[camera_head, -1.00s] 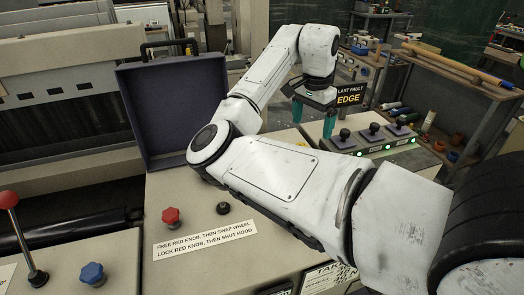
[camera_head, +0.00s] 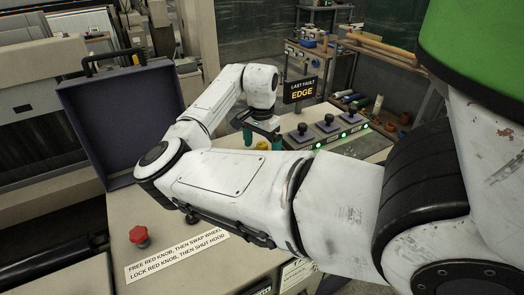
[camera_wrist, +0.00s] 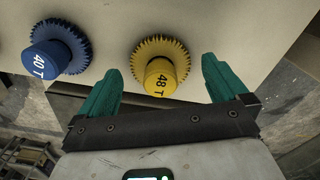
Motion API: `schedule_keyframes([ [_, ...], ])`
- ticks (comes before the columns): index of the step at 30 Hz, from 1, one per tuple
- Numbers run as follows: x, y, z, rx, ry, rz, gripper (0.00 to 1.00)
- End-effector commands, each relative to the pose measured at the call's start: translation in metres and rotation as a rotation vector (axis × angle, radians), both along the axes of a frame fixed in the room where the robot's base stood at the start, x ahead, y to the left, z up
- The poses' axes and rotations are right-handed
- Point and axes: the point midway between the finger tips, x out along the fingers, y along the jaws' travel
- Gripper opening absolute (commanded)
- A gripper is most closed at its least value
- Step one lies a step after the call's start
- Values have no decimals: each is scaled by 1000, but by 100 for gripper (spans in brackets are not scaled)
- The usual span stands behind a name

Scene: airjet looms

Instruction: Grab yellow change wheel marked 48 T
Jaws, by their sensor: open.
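The yellow change wheel (camera_wrist: 160,70) is toothed, with a hub marked 48 T, and sits on a pale surface in the wrist view. My gripper (camera_wrist: 160,75) is open, with one teal finger on each side of the yellow wheel's position in the picture; I cannot tell whether the wheel is between the fingertips or still beyond them. In the head view my gripper (camera_head: 262,138) points down over the machine top, and a small bit of yellow (camera_head: 263,145) shows between its fingers. My arm hides much of the area there.
A blue wheel marked 40 T (camera_wrist: 55,48) sits left of the yellow one. In the head view, a raised hood (camera_head: 125,125) stands left of my arm, with a red knob (camera_head: 139,236) before it.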

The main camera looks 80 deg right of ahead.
Motion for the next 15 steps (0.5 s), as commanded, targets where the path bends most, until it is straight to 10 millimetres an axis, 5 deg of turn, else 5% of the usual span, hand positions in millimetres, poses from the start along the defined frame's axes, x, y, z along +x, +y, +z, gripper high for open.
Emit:
schedule_keyframes([
  [10,0,0,-9,-1,0,0,100],
  [15,0,0,-9,-1,0,0,84],
])
